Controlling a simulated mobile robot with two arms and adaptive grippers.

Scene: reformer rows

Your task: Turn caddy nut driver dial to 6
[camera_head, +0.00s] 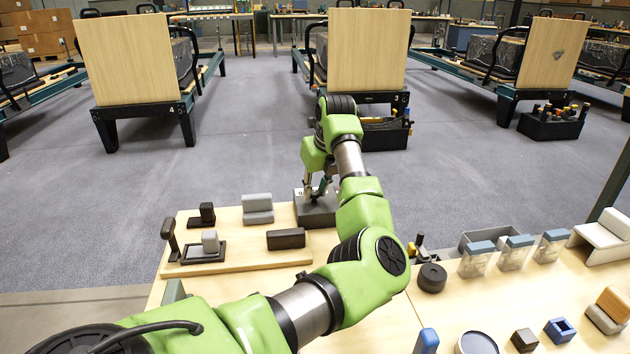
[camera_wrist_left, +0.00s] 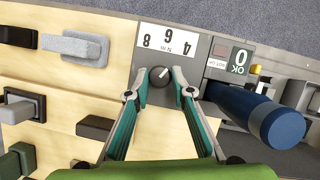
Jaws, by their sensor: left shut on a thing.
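A small dark grey dial (camera_wrist_left: 159,77) with a white pointer mark sits on a grey unit, beside a white label (camera_wrist_left: 168,40) with the numbers 8, 6 and 4. The mark points toward the upper right in the left wrist view; I cannot tell exactly which number it meets. My left gripper (camera_wrist_left: 156,84) has its two fingertips on either side of the dial and is shut on it. In the head view the left gripper (camera_head: 318,188) reaches down to the grey unit (camera_head: 316,212) at the back of the wooden board. My right gripper is not in view.
A blue-ended cylinder (camera_wrist_left: 270,120) lies beside the unit, by a panel reading OK and 0 (camera_wrist_left: 240,58). Grey and black blocks (camera_head: 258,210) stand on the board (camera_head: 240,257). Blue-lidded jars (camera_head: 515,252) and a black round part (camera_head: 432,278) stand to the right.

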